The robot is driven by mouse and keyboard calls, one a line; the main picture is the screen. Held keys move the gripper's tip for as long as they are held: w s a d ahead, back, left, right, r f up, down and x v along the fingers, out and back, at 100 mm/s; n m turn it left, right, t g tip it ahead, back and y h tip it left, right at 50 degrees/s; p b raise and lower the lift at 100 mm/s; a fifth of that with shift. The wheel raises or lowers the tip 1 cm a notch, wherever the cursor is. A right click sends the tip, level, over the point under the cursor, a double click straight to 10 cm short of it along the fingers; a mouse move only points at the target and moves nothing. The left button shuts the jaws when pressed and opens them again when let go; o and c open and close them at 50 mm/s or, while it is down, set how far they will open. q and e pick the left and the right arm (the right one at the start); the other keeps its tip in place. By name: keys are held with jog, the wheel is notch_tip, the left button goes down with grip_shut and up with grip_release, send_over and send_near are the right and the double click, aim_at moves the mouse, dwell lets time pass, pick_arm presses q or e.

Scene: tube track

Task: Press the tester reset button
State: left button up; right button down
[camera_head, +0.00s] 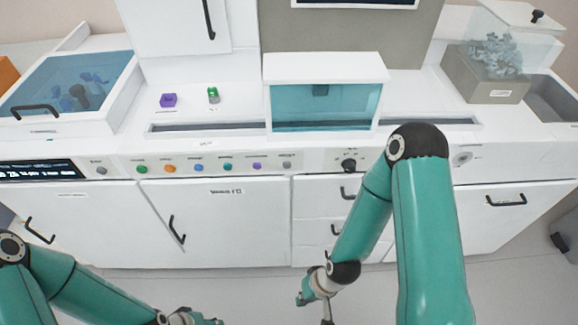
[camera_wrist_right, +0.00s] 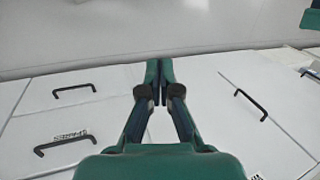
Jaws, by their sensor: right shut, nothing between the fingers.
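The counter front carries a row of small coloured buttons: green (camera_head: 141,169), orange (camera_head: 169,169), blue (camera_head: 198,168), teal (camera_head: 228,167), purple (camera_head: 257,166) and grey (camera_head: 286,165). Another grey round button (camera_head: 101,170) is beside the dark display (camera_head: 40,169). Labels are too small to read, so I cannot tell which one is the tester reset button. My right gripper (camera_wrist_right: 159,70) is shut and empty, low in front of the cabinets and apart from the buttons. My left gripper (camera_head: 192,318) is at the bottom edge, partly cut off; its fingers are unclear.
A teal-windowed box (camera_head: 325,108) stands mid-counter over a dark slot track. A black knob (camera_head: 349,165) and a round dial (camera_head: 462,158) are on the front panel. A purple block (camera_head: 168,100) and a green item (camera_head: 213,95) sit on the counter. Cabinet handles (camera_head: 177,230) stick out below.

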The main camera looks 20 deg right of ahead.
jog(key=w+d+r+n+t+b, duration=0.35)
jog(key=w+n+t+b, duration=0.2)
jog(key=w+b, duration=0.4)
jog(key=w+d+r+n+t+b, duration=0.3)
jog(key=w+d+n+t+b, duration=0.15)
jog(key=w+n+b, duration=0.45)
jog(key=s+r+n+t+y+b, duration=0.3)
jog(key=s+r+n+t+b, duration=0.2)
jog(key=r+n+b, duration=0.6)
jog(key=shift+s+d+r+t+y+b, duration=0.15)
jog(key=shift+r+t+y+b, duration=0.3)
jog(key=shift+t, duration=0.15)
